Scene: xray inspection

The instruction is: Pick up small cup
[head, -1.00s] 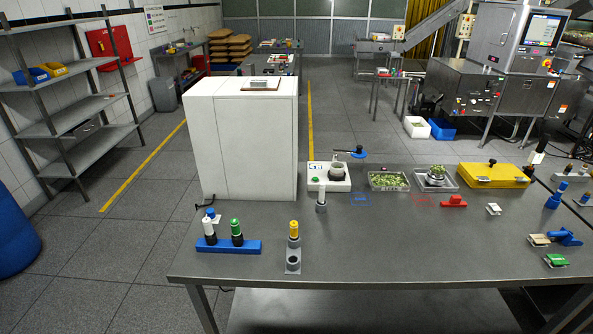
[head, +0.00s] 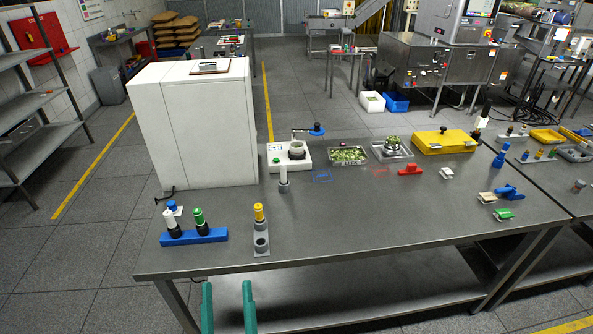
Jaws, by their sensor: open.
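Two objects look like a small cup, and I cannot tell which one is meant. One is a grey round cup (head: 297,149) on a white device (head: 289,161) near the middle of the table. The other is a short dark grey open cylinder (head: 261,242) on a grey holder (head: 261,253) near the front edge, just in front of a yellow-capped piece (head: 259,213). My gripper (head: 228,286) shows at the bottom as two teal fingers, apart and with nothing visible between them. It is in front of the table's edge, below and left of the grey holder.
The grey table (head: 370,215) has clear room in its middle. A blue rack (head: 193,238) with upright pieces stands at left. A large white box (head: 195,125) stands behind it. A grey cylinder (head: 283,180), a tray of greens (head: 348,155) and a yellow case (head: 444,142) are further back.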

